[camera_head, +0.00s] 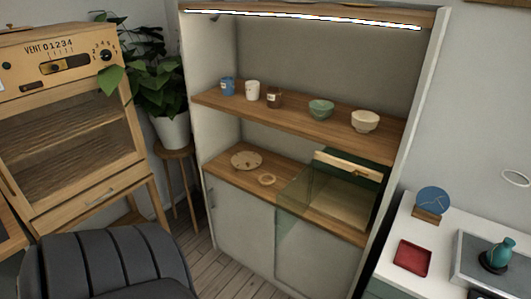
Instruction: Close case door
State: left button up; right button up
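A small display case (372,181) with dark green sides and a pale wooden floor stands on the right part of the cabinet's lower shelf. A wooden strip runs along its top. Its greenish see-through door (292,207) stands open. The door juts out from the case's left side towards me, past the shelf's front edge. The inside of the case looks empty. Neither of my grippers is in view.
The white cabinet's lower shelf (223,176) holds a round board (246,160) and a ring (267,180) left of the door. Cups and bowls stand on the upper shelf (225,101). A black padded chair (112,262) is at the lower left. A white side table (408,222) stands right.

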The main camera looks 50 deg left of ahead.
aim_at(303, 207)
jog(key=k+j, duration=0.1)
jog(key=j, duration=0.55)
jog(key=k+j, duration=0.1)
jog(key=j, duration=1.2)
jog(key=k+j, duration=0.15)
jog(key=j, duration=0.5)
jog(key=k+j+u, duration=0.45)
jog(key=u, duration=0.2)
jog(key=j+u, duration=0.25)
